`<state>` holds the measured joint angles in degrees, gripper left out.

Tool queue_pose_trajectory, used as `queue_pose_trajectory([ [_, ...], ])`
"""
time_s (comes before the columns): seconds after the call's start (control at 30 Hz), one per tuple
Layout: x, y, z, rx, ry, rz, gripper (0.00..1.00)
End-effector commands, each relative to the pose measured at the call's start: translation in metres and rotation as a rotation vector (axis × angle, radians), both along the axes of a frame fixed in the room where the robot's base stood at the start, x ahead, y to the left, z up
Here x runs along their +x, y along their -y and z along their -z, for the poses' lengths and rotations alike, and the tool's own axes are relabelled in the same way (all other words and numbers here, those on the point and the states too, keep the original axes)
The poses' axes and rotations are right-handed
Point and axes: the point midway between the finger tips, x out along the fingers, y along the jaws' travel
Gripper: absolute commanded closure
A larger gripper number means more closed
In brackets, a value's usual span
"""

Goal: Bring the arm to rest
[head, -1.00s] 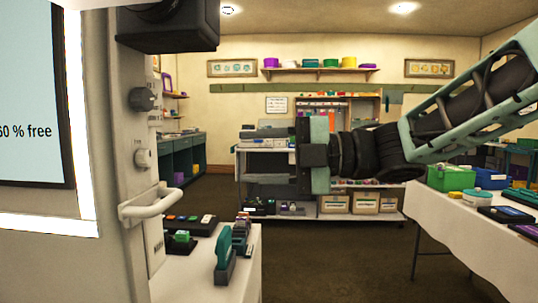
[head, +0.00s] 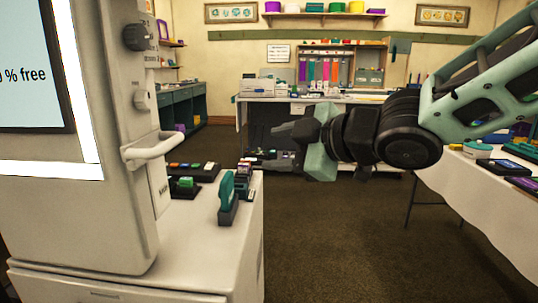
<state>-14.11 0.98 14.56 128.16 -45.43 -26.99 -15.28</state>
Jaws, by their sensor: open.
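My gripper (head: 289,135) is in the middle of the head view, at the end of my arm, which reaches in from the right edge. It points left, toward the upright machine on the left. A dark finger juts out to the left from the pale green gripper body. The gap between the fingers is hard to make out, and nothing shows held in it. The gripper is in mid-air, apart from the things around it.
A light machine (head: 100,130) with a screen and handle (head: 150,150) stands on a white cabinet (head: 215,255) at left, with stamps (head: 229,200) on top. A cloth-covered table (head: 470,205) is at right. A shelf unit (head: 300,95) stands behind. The floor (head: 350,240) between is clear.

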Motion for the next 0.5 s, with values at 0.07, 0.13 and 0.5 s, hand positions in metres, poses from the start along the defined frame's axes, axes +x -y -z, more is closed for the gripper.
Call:
queue_pose_trajectory([
  [0.07,-0.015,0.015,0.036,-0.031,-0.18,0.146,0.51],
  [0.13,-0.035,0.032,0.07,-0.064,-0.35,0.279,0.51],
  [0.5,-0.193,0.105,0.179,-0.284,-1.067,0.765,0.51],
])
